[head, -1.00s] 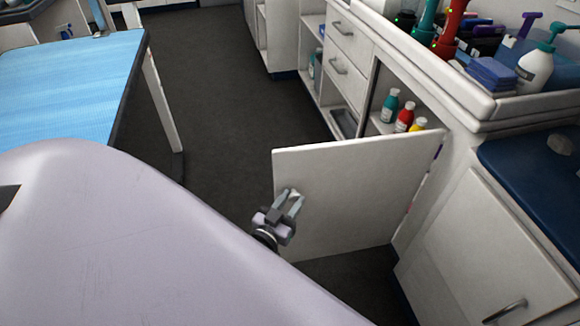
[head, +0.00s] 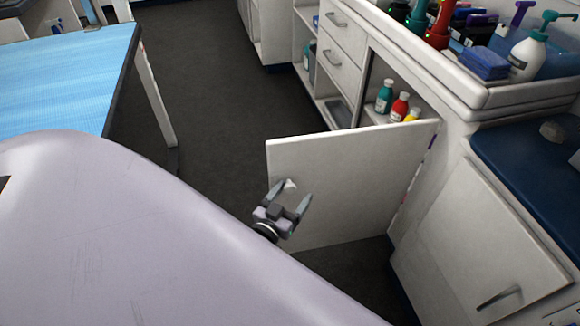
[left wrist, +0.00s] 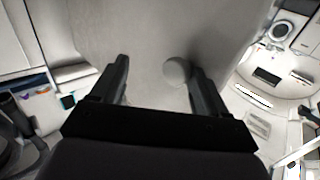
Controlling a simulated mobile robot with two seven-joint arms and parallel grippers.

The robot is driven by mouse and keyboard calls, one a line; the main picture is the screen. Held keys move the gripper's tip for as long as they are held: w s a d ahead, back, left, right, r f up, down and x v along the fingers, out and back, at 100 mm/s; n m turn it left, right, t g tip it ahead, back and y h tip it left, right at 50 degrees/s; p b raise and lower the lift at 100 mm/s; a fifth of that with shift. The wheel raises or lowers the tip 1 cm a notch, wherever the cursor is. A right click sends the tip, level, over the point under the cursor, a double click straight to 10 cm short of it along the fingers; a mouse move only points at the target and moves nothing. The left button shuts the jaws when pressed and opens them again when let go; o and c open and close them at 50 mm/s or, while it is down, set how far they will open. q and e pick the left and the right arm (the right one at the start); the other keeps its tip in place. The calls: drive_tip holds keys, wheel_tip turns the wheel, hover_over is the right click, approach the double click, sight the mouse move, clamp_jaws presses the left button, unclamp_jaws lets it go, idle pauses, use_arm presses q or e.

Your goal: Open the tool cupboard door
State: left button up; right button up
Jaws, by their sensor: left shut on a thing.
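The white tool cupboard door (head: 350,180) stands swung well out from the cabinet, with part of the interior showing behind it. Its pale round knob (head: 290,186) is near the door's free edge. My left gripper (head: 287,198) is at this knob, with one finger on either side. In the left wrist view the knob (left wrist: 177,72) sits between the fingers, close against the right one; a gap shows on the left finger's side. The door's face (left wrist: 145,35) fills the middle of that view. My right gripper is not in view.
Several coloured bottles (head: 399,106) stand inside the open cupboard. Drawers (head: 336,60) are to its left, and a closed cabinet door with a bar handle (head: 498,298) is to its right. A blue-topped table (head: 65,75) stands at left. Dark floor (head: 210,90) is clear between.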

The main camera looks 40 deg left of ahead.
use_arm(q)
drive_tip(key=shift+w+d+r, duration=0.1)
drive_tip(key=shift+w+d, duration=0.05)
drive_tip(key=shift+d, duration=0.35)
drive_tip(key=s+p, duration=0.1)
drive_tip(key=s, duration=0.6)
drive_tip(key=shift+s, duration=0.2)
drive_tip(key=s+d+r+m+g+h, duration=0.2)
drive_tip(key=s+d+m+g+h, duration=0.25)
drive_tip(key=s+d+g, duration=0.45)
wheel_tip(320, 180, up, 13)
drive_tip(key=t+p, duration=0.1)
drive_tip(key=p, duration=1.4)
drive_tip(key=shift+s+a+f+n+t, duration=0.15)
drive_tip(key=shift+s+n+t, duration=0.05)
drive_tip(key=shift+n+t, duration=0.15)
